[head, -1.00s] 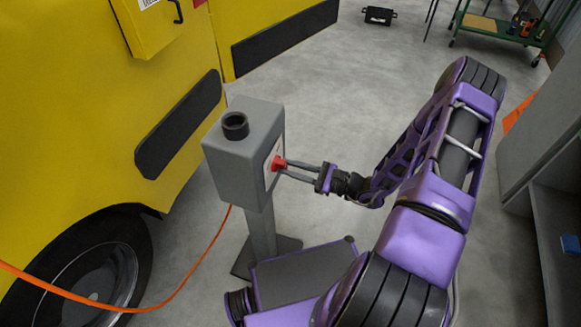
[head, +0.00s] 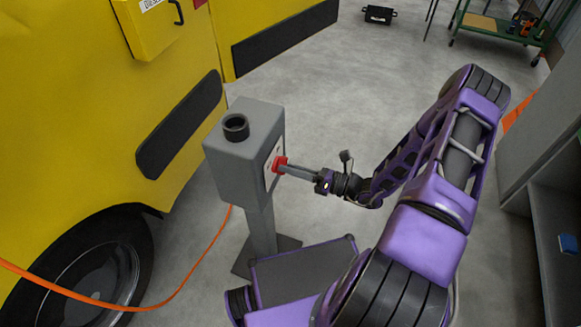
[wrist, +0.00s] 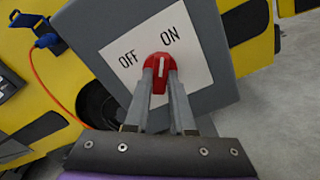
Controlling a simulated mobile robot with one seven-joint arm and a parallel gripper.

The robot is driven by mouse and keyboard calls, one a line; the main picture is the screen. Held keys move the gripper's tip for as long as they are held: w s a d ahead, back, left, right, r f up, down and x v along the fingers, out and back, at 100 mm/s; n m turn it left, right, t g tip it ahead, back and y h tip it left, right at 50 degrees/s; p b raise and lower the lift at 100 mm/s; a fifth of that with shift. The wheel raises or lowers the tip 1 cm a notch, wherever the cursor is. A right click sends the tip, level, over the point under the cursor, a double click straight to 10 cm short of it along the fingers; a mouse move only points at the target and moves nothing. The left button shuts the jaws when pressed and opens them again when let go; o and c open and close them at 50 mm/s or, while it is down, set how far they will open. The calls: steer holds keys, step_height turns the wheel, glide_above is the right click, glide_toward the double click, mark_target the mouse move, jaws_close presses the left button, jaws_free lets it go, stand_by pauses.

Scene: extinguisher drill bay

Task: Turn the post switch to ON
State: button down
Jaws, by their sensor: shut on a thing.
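The grey post switch box (head: 240,160) stands on a post beside the yellow vehicle. Its red knob (head: 279,164) sits on a white plate on the box's right face. In the wrist view the plate (wrist: 191,80) reads OFF at left and ON at upper right. The red knob (wrist: 154,85) has a white mark that points nearly straight up in the picture, close to ON and slightly to its OFF side. My gripper (head: 287,169) is shut on the knob, one finger on each side. The fingertips also show in the wrist view (wrist: 160,74).
The yellow vehicle (head: 60,110) with a dark wheel is close at left. An orange cable (head: 170,300) hangs between it and the post. A grey cabinet (head: 540,150) stands at right, a green cart (head: 500,28) at the back.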

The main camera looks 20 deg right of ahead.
steer(key=shift+m, duration=1.1)
steer(key=c, duration=0.8)
jaws_free()
steer(key=shift+o, duration=0.2)
steer(key=v, duration=1.7)
steer(key=shift+s+d+b, duration=0.15)
steer(key=shift+d+b, duration=0.05)
steer(key=shift+b, duration=0.15)
